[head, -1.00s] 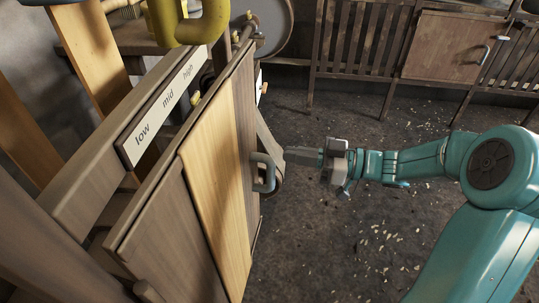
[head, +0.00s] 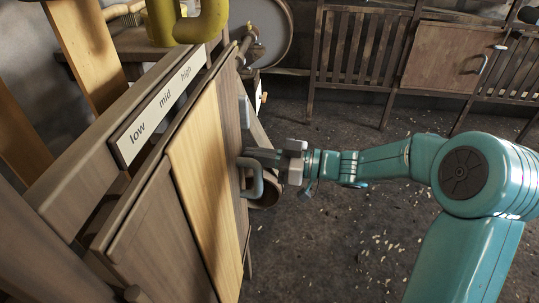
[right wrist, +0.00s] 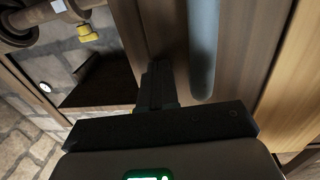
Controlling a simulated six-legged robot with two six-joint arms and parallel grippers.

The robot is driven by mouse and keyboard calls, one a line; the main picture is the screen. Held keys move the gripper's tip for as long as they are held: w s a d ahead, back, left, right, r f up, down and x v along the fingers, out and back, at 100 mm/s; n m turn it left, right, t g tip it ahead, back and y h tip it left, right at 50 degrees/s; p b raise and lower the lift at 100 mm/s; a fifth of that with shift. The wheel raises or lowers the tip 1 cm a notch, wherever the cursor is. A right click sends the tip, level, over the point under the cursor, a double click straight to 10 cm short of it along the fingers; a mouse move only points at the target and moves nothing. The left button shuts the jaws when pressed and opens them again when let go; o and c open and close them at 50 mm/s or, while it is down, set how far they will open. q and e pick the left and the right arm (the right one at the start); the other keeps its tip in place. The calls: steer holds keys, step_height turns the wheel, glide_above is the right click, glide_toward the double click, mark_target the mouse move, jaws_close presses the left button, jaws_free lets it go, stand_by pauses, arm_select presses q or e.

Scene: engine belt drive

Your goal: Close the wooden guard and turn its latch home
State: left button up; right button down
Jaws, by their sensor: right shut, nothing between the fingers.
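The wooden guard (head: 203,170) is a panel of darker and lighter planks below the low/mid/high label board in the head view. Its blue-grey bar handle (head: 257,181) is near its far edge; the bar also shows upright in the right wrist view (right wrist: 203,45). My right gripper (head: 247,154) is shut and empty, its tips at the guard's face beside the handle. In the right wrist view the fingers (right wrist: 155,85) are left of the bar, apart from it. I cannot tell for certain which part is the latch. My left gripper is out of view.
A yellow pipe (head: 206,22) stands above the label board (head: 165,100). A small yellow knob (right wrist: 86,33) is on a rod past the panel's edge. A slatted fence with a wooden door (head: 450,55) stands at the back. The littered floor (head: 340,225) is open.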

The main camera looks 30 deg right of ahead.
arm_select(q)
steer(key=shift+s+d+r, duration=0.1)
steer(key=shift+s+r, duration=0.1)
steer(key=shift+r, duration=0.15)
arm_select(e)
steer(key=shift+w+a+r, duration=0.1)
steer(key=shift+w+a, duration=0.25)
steer(key=shift+a, duration=0.1)
steer(key=shift+d, duration=0.1)
arm_select(q)
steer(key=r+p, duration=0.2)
steer(key=p, duration=0.1)
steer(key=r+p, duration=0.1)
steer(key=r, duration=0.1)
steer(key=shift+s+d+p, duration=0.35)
arm_select(e)
steer(key=v, duration=1.6)
steer(key=shift+s+d, duration=0.25)
steer(key=shift+d, duration=0.05)
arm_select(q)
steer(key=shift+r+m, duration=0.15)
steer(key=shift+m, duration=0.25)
arm_select(e)
steer(key=shift+a, duration=0.15)
